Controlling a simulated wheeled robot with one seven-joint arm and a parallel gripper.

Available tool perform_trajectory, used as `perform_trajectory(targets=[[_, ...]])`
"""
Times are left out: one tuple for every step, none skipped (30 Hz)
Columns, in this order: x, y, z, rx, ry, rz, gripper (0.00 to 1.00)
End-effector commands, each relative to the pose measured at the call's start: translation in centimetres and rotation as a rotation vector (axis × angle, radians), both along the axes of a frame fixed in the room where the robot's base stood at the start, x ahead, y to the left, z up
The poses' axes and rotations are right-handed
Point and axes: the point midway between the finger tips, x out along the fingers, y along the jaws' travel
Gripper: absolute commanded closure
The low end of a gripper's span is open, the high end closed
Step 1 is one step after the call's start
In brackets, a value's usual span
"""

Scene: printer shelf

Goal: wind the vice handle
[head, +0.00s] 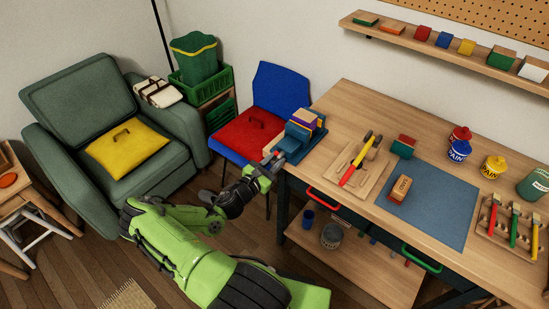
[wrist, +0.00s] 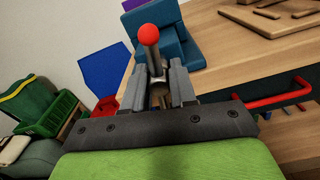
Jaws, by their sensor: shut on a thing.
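The blue vice (head: 298,138) is fixed at the left front corner of the workbench. It also shows in the wrist view (wrist: 182,50). Its handle (wrist: 151,50) is a grey metal bar with a red ball at its end, pointing up in the wrist view. My gripper (head: 271,164) reaches the front of the vice and is shut on the handle. In the wrist view, its two grey fingers (wrist: 158,90) stand on both sides of the bar, below the red ball. The far end of the handle is hidden behind the fingers.
A purple and tan block (head: 304,116) sits at the vice. A red drawer handle (head: 323,199) sticks out of the bench front, right of my gripper. A blue chair (head: 283,88) with a red cushion (head: 248,133) stands close on the left.

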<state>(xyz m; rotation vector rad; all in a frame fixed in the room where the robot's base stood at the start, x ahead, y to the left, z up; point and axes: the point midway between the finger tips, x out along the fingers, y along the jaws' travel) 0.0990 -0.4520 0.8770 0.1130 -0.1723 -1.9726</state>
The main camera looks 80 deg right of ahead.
Motion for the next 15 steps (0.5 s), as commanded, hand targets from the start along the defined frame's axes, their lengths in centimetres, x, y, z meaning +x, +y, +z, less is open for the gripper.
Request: perform_trajectory(targets=[[-0.05,0.08,-0.08,0.016,0.025,-0.001,1.0],[-0.04,0.08,-0.09,0.024,0.04,-0.001,1.0],[-0.03,0.08,-0.11,0.032,0.058,-0.001,1.0],[-0.03,0.08,-0.13,0.037,0.071,-0.001,1.0],[-0.02,0.07,-0.14,0.042,0.083,0.0,1.0],[-0.02,0.08,-0.16,0.049,0.098,0.0,1.0],[-0.02,0.08,-0.17,0.053,0.107,0.0,1.0],[-0.02,0.07,-0.18,0.057,0.116,0.0,1.0],[-0.03,0.08,-0.19,0.061,0.127,0.0,1.0],[-0.03,0.08,-0.19,0.064,0.133,0.0,1.0],[-0.04,0.08,-0.2,0.066,0.138,0.0,1.0],[-0.03,0.08,-0.21,0.069,0.144,0.0,1.0],[-0.03,0.08,-0.21,0.071,0.149,0.0,1.0],[-0.04,0.08,-0.23,0.073,0.153,0.0,1.0],[-0.04,0.08,-0.24,0.074,0.156,0.0,1.0]])
